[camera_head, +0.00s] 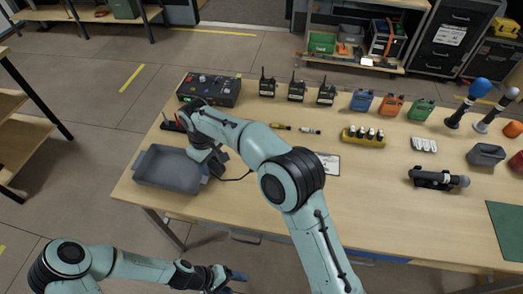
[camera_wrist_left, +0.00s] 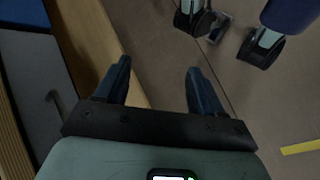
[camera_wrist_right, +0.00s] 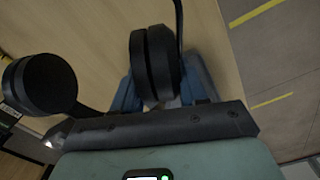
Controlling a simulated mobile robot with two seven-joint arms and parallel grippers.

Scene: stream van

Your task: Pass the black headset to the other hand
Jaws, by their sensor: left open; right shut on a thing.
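The black headset (camera_wrist_right: 48,85) fills the upper left of the right wrist view, with one round ear cup on the left and the other between the fingers. My right gripper (camera_wrist_right: 163,88) is shut on that second ear cup. In the head view my right gripper (camera_head: 214,166) is over the table's left part, beside the grey tray; my own arm hides most of the headset there. My left gripper (camera_head: 235,278) is open and empty, low in front of the table's front edge. Its two spread fingers (camera_wrist_left: 158,68) show in the left wrist view with nothing between them.
A grey tray (camera_head: 150,181) sits at the wooden table's left front corner. A black control box (camera_head: 209,90), radios (camera_head: 296,91) and coloured canisters (camera_head: 391,105) line the back. The middle front of the tabletop is fairly clear.

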